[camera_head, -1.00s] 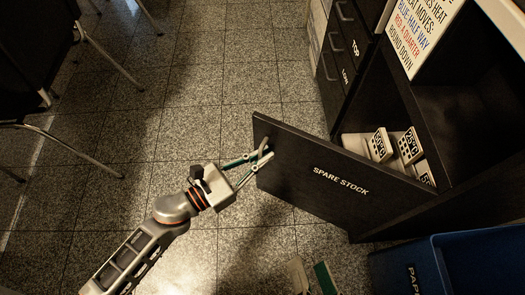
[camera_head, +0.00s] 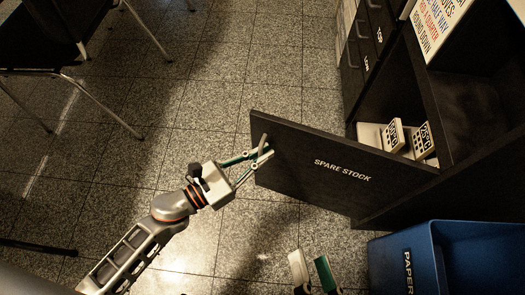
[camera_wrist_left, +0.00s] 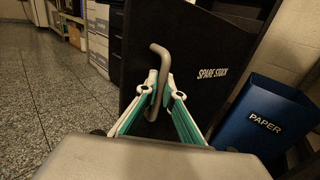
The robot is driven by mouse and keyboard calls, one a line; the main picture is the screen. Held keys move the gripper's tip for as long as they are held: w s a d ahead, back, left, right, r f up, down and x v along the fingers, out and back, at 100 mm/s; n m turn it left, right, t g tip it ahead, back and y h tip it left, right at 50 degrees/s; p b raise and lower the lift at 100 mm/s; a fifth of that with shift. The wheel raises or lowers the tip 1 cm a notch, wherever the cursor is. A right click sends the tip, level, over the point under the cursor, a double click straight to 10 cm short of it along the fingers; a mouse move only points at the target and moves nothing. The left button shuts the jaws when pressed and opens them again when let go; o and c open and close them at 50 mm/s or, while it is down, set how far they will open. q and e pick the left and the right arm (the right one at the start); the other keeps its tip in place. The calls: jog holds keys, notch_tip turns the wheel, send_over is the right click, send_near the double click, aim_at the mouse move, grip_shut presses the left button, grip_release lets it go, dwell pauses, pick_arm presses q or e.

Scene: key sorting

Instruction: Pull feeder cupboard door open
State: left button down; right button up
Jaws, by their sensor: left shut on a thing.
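The cupboard door (camera_head: 320,175) is black, bears the words "SPARE STOCK" and stands swung open from the black cupboard. It also shows in the left wrist view (camera_wrist_left: 205,45). Its grey bar handle (camera_wrist_left: 158,75) is near the door's free edge. My left gripper (camera_head: 262,156) is shut on the handle, with a finger on each side of it in the left wrist view (camera_wrist_left: 160,92). Inside the cupboard are pale blocks with dark printed marks (camera_head: 395,136). Two fingertips of my right gripper (camera_head: 314,272), one pale and one green, show at the bottom edge, apart from each other.
A blue bin marked "PAPER" (camera_head: 405,262) stands right of the door, close to the cupboard. Drawers (camera_head: 352,75) are beyond the cupboard. Black chairs with metal legs (camera_head: 70,75) stand at the upper left. The tiled floor (camera_head: 215,110) between is clear.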

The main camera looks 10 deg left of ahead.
pick_arm(q)
jog(key=shift+a, duration=0.3)
jog(key=c, duration=2.5)
grip_release()
jog(key=shift+s, duration=0.1)
jog(key=v, duration=1.2)
jog(key=shift+d, duration=0.1)
grip_shut()
